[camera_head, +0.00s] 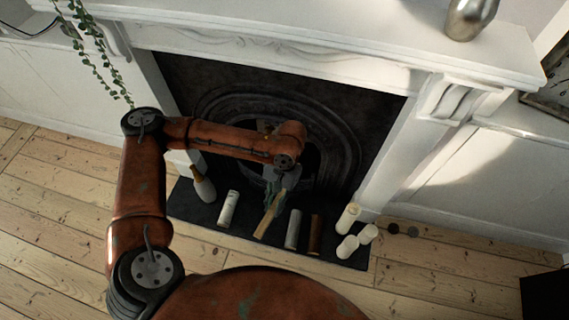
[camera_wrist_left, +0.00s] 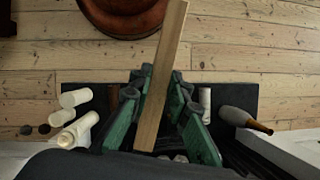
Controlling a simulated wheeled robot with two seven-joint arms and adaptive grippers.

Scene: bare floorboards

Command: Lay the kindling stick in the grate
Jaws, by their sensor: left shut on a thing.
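The kindling stick (camera_head: 266,218) is a flat, pale strip of wood. My left gripper (camera_head: 276,187) is shut on it in front of the fireplace opening. In the left wrist view the stick (camera_wrist_left: 163,70) runs lengthwise between the green fingers (camera_wrist_left: 160,88), slightly tilted, with its long end reaching beyond them. The head view does not show clearly whether the stick touches the hearth. The grate is in the dark arched fireplace (camera_head: 342,146), largely hidden by my left arm and shadow. My right gripper is not in view.
The dark hearth slab (camera_head: 262,246) carries a bottle-like vase (camera_head: 203,186), a pale log (camera_head: 228,208), a grey cylinder (camera_head: 293,229), a brown cylinder (camera_head: 315,235) and white candles (camera_head: 348,217). The white mantel (camera_head: 330,45) overhangs the opening. Floorboards (camera_head: 430,275) at right are mostly clear.

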